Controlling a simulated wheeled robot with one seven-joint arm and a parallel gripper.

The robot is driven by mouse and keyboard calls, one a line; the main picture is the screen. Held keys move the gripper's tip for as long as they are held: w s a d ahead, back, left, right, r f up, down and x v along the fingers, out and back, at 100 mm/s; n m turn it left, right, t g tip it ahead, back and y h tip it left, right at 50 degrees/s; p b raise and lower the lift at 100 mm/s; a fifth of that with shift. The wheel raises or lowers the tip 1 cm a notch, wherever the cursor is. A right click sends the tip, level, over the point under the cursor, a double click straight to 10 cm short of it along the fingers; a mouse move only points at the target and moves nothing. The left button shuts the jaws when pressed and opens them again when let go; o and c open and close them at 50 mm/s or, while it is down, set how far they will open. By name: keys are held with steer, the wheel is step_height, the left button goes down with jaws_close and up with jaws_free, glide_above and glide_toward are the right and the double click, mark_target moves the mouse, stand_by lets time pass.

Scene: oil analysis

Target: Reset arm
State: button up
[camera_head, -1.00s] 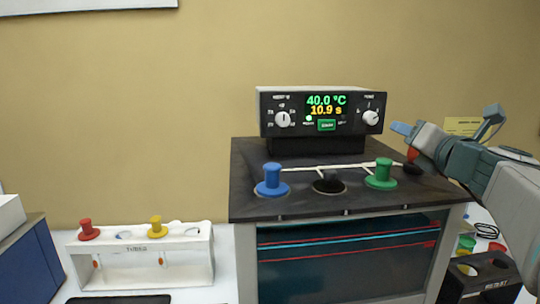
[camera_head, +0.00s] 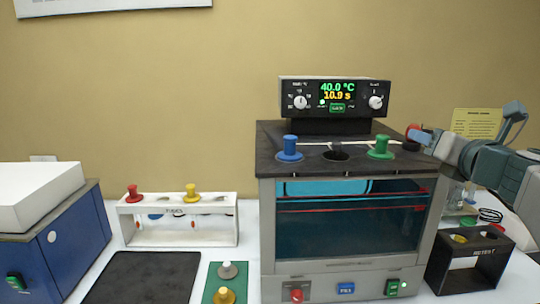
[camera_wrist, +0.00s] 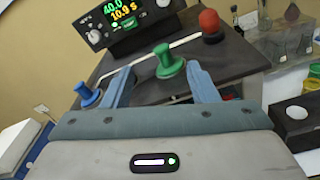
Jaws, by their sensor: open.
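My gripper (camera_head: 426,136) is at the right of the head view, level with the top of the bath. In the wrist view its two blue fingers (camera_wrist: 160,88) stand wide apart with nothing between them. Beyond them are the bath's black top (camera_wrist: 150,70), a blue stopper (camera_wrist: 88,95), a green stopper (camera_wrist: 165,60) and a red knob (camera_wrist: 210,24). In the head view the blue stopper (camera_head: 290,149) and green stopper (camera_head: 380,148) stand upright on the top, with an empty hole between them. The control box (camera_head: 335,97) above reads 40.0 °C and 10.9 s.
A white rack (camera_head: 180,232) with a red and a yellow stopper stands left of the bath. A blue device (camera_head: 60,245) stands further left. A black box (camera_head: 462,275) is at the right. A dark mat (camera_head: 142,278) and green plate (camera_head: 212,290) lie in front.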

steer(key=s+a+f+n+g+y, duration=0.2)
steer(key=s+a+f+n+g, duration=0.15)
steer(key=a+f+n, duration=0.55)
steer(key=s+a+f+n+g+y, duration=0.1)
steer(key=s+a+f+n+g, duration=0.3)
steer(key=a+f+n, duration=0.55)
steer(key=s+d+f+n+g+h, duration=0.1)
steer(key=s+f+n+g+h, duration=0.3)
steer(key=s+f+n, duration=0.7)
steer(key=s+n+g, duration=0.1)
steer(key=n+g, duration=0.1)
steer(key=n, duration=0.7)
steer(key=shift+d+f+n, duration=0.25)
steer(key=shift+f+n, duration=0.1)
steer(key=shift+g, duration=0.25)
